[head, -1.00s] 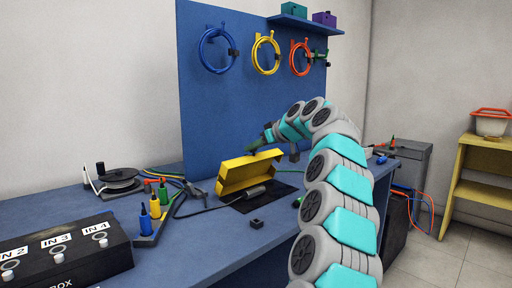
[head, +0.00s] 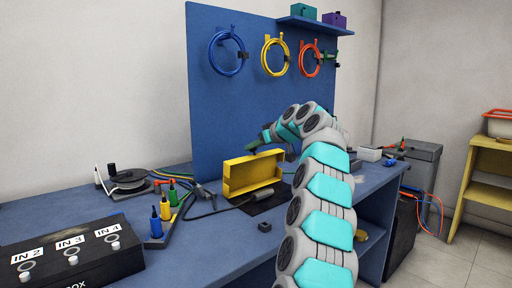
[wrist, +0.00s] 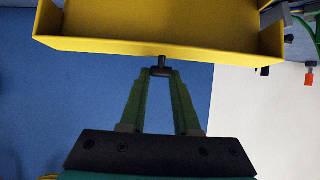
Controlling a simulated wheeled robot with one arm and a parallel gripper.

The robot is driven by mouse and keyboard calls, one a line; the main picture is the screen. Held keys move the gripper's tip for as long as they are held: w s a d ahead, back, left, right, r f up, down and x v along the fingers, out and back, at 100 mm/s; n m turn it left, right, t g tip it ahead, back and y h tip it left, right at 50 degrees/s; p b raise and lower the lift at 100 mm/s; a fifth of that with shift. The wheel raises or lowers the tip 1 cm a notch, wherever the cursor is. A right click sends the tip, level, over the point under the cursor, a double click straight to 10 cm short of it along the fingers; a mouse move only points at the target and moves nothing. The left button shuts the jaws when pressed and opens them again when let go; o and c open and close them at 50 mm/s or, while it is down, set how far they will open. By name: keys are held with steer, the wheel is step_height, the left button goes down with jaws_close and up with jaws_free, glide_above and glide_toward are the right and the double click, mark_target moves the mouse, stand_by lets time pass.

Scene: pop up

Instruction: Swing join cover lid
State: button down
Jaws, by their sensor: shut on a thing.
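The yellow cover lid (head: 252,175) stands open on the blue bench, its hollow inside facing the front. It also fills the top of the wrist view (wrist: 160,42). A grey cable joint (head: 262,193) lies on the dark mat (head: 272,203) at the lid's lower edge. My gripper (wrist: 161,74) has green fingers shut on a small black knob (wrist: 161,70) on a short stem at the lid's edge.
A black box (head: 75,252) with labelled sockets stands at the front left. A small black block (head: 264,226) lies in front of the mat. The blue backboard (head: 225,90) rises behind.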

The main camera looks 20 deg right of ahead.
steer(key=shift+x, duration=0.8)
steer(key=shift+w, duration=0.4)
steer(key=shift+w+a, duration=0.35)
steer(key=shift+w, duration=0.2)
steer(key=shift+f, duration=0.1)
steer(key=x, duration=0.3)
steer(key=shift+f, duration=0.1)
